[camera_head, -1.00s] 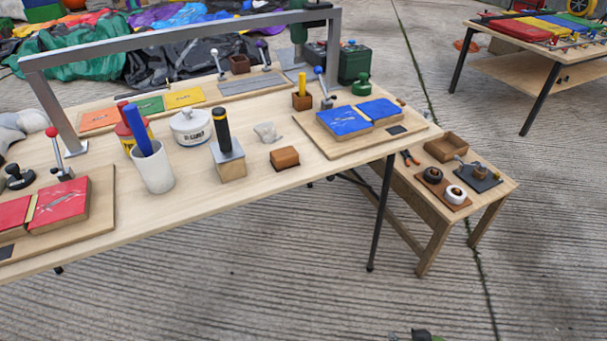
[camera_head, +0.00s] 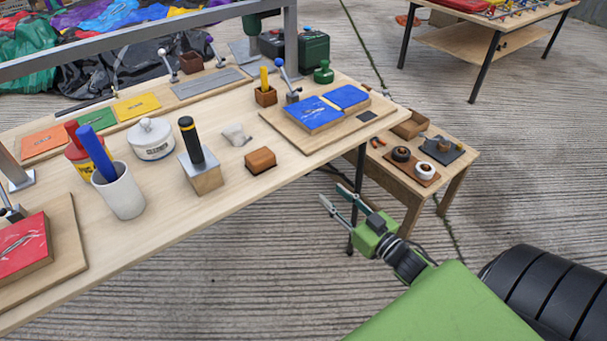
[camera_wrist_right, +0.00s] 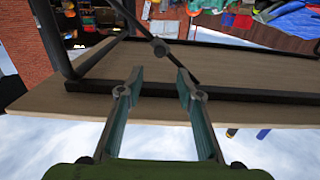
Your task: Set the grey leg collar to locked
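My right gripper (camera_head: 334,195) is open and empty beside the table's front edge, near the dark table leg (camera_head: 358,175). My left gripper is not in view.
The workbench (camera_head: 235,205) carries a cup of markers (camera_head: 122,192), a black-handled stamp (camera_head: 197,155) and blue pads (camera_head: 318,115). A low side table (camera_head: 455,165) stands behind the right gripper. A dark frame bar (camera_wrist_right: 180,92) runs along the tabletop's underside.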

